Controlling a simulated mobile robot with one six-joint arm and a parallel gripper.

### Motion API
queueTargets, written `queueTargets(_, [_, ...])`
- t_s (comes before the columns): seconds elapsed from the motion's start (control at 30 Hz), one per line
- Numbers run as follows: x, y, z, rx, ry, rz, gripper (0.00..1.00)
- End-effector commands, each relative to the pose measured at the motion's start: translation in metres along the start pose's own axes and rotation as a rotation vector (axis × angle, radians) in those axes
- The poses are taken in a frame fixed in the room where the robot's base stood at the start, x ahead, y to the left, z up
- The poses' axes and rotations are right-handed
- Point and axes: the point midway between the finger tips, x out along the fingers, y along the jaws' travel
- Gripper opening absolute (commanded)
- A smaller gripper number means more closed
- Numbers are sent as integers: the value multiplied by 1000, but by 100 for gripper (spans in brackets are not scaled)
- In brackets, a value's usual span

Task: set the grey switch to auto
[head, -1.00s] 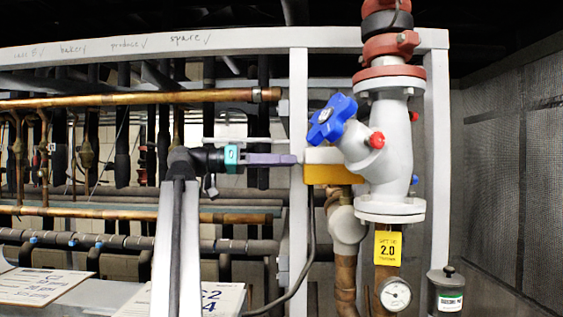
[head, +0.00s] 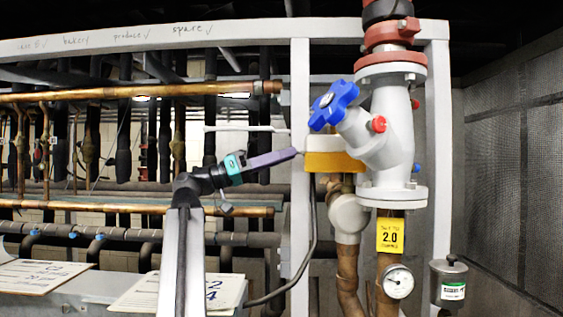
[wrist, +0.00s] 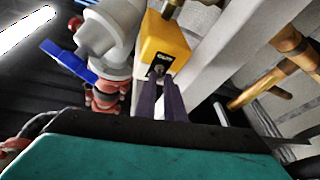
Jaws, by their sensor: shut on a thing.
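A yellow-and-white box (head: 335,162) sits beside the large white valve body, right of the grey upright. It also shows in the wrist view (wrist: 167,42), with a small dark label on its near face. The grey switch (wrist: 157,71) is a small knob just below that label, between my fingertips. My gripper (head: 299,151) has long purple fingers that reach to the box's left side; in the wrist view my gripper (wrist: 160,80) is shut on the switch. The switch is hidden in the head view. Its setting and the label's lettering are too small to read.
A blue handwheel (head: 333,105) on the white valve (head: 388,140) stands just above the box. The grey upright (head: 300,210) is close by my fingers. Copper pipes (head: 130,93) run behind my arm. A gauge (head: 398,282) and yellow tag (head: 389,236) hang below.

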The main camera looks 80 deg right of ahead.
Motion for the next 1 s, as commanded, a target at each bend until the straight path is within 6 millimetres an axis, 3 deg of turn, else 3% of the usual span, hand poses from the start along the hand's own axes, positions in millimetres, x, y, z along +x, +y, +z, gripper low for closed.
queueTargets(0.03, [0, 0, 8, -8, 36, 11, 0])
queueTargets(0.5, [0, -4, 22, -77, 319, 80, 0])
queueTargets(1.0, [2, -6, 26, -117, 492, 121, 0])
